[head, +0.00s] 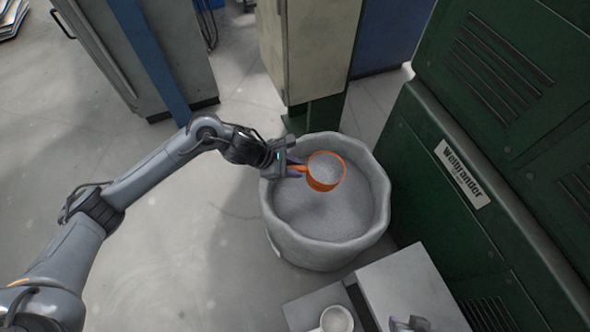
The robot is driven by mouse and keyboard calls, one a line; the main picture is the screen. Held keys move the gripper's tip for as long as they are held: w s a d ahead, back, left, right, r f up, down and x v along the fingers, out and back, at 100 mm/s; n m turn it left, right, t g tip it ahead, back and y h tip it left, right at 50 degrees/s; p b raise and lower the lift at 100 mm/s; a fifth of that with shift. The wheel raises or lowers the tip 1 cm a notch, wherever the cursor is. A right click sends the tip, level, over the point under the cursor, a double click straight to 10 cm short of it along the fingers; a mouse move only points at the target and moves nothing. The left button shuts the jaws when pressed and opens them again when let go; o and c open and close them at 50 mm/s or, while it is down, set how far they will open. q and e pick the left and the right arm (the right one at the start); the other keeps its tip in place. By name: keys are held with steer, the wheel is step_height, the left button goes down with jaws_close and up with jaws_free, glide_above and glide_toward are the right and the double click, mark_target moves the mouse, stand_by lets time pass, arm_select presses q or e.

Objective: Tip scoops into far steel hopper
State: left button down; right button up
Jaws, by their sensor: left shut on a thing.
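My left gripper (291,165) is shut on an orange scoop (314,183). The scoop's round bowl is up and full of grey grains (326,168). It is over a big round pale tub (330,256) with an uneven rim, which holds a bed of similar grey grains (315,212). I cannot tell how high the scoop is above the bed. No hopper can be made out for certain. A small grey piece at the bottom edge may be the tip of my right gripper (409,324); most of it is outside the picture.
A tall green machine (440,205) stands close on the tub's right. Cabinets (310,50) stand behind. The floor (190,220) left of the tub is clear.

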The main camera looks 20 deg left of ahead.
arm_select(q)
steer(key=shift+r, duration=0.2)
stand_by(0.3)
steer(key=shift+r+h+b, duration=0.25)
steer(key=shift+h+b, duration=0.05)
steer(key=shift+b, duration=0.3)
steer(key=shift+a+r+t+h+b, duration=0.1)
steer(key=shift+r+t+h+b, duration=0.2)
steer(key=shift+r+t+b, duration=0.15)
steer(key=shift+r, duration=0.3)
